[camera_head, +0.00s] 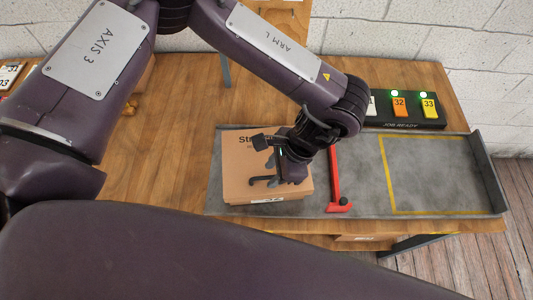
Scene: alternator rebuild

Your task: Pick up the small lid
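I cannot make out a separate small lid in this view. A brown cardboard box (237,178) with partly hidden black lettering beginning "St" stands at the left end of the grey tray. My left gripper (267,171) is over the top of this box, coming in from the upper right. Its dark fingers look spread, with bare cardboard showing between them, and I see nothing held. The gripper and wrist hide part of the box top. I cannot tell whether the fingers touch the box. My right gripper is out of view.
The grey tray (358,178) has a raised right end and a yellow outlined area that is empty. A red bar-like tool (335,180) lies just right of the box. Behind the tray, a black "JOB READY" rack (405,124) holds numbered tags, with green lights lit. The wooden table (180,150) is partly hidden by my arm.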

